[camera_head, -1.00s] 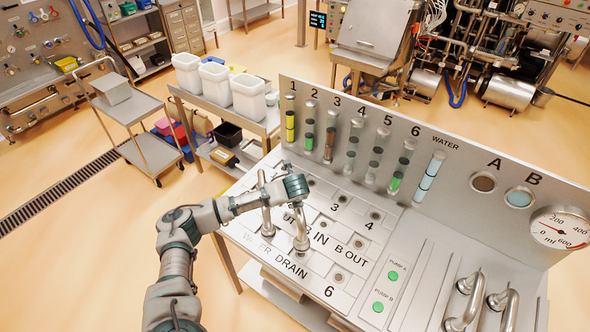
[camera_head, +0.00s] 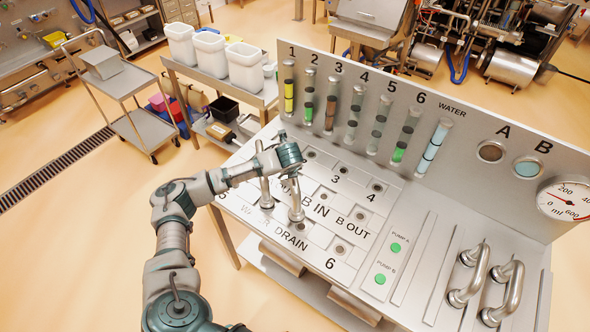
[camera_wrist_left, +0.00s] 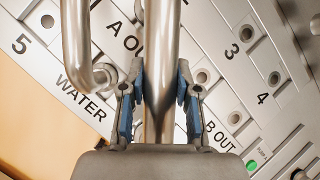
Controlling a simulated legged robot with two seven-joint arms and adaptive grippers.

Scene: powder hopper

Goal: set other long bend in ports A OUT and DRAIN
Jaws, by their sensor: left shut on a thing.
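My left gripper (camera_head: 291,172) is shut on a long metal bend (camera_head: 297,207), its blue-padded fingers on either side of the tube in the left wrist view (camera_wrist_left: 160,75). The bend's visible lower end is over the panel just above the DRAIN label (camera_head: 290,240); whether it sits in a port, I cannot tell. Another long bend (camera_head: 266,192) stands to its left; it shows in the wrist view (camera_wrist_left: 76,45) with an end near the WATER label. The A OUT label (camera_wrist_left: 128,38) is partly hidden behind the held tube. My right gripper is not in view.
Two more bends (camera_head: 468,275) (camera_head: 506,292) stand at the panel's right end. The upright board (camera_head: 450,140) with sight tubes rises behind the ports. Open ports lie around labels 3 and 4. A side table with white bins (camera_head: 243,72) stands at the back left.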

